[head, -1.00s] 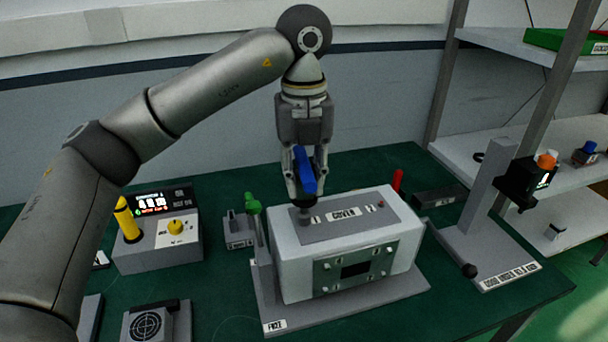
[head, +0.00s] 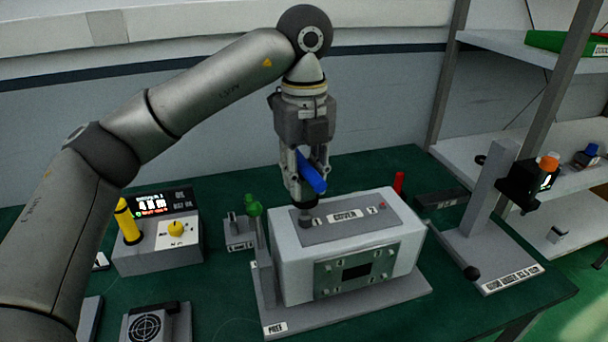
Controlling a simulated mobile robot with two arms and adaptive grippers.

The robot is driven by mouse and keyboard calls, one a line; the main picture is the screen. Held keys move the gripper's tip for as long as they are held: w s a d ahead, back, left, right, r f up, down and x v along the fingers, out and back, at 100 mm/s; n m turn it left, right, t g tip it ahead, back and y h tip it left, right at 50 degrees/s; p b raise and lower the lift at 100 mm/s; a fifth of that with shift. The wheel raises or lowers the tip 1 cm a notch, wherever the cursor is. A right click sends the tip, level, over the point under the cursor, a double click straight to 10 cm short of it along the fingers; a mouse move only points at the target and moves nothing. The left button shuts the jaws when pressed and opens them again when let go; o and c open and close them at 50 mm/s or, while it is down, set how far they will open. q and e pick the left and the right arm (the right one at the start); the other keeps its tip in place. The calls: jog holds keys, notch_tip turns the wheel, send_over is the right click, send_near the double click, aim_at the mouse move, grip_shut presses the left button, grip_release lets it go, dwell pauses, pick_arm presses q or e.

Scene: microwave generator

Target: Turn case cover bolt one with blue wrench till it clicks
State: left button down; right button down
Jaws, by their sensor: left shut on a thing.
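My left gripper (head: 307,178) points down and is shut on the blue wrench (head: 312,172). The wrench's dark lower end (head: 305,214) meets the cover at the bolt spot beside the "1" mark, at the cover's left end. Bolt one itself is hidden under the wrench tip. The grey cover plate (head: 345,228) lies on top of the white case (head: 296,268) and is labelled COVER. A small red spot (head: 382,206) shows by the "2" mark at its right end. My right gripper is not in view.
A device with a lit display and yellow handle (head: 125,222) stands left. A green-topped tool (head: 253,210) stands close to the case's left side, and a red one (head: 399,182) behind its right end. A grey stand (head: 487,190) is at the right.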

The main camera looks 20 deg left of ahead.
pick_arm(q)
jog(key=m, duration=0.3)
jog(key=shift+n, duration=1.7)
jog(key=shift+r+p, duration=3.65)
jog(key=shift+r, duration=0.95)
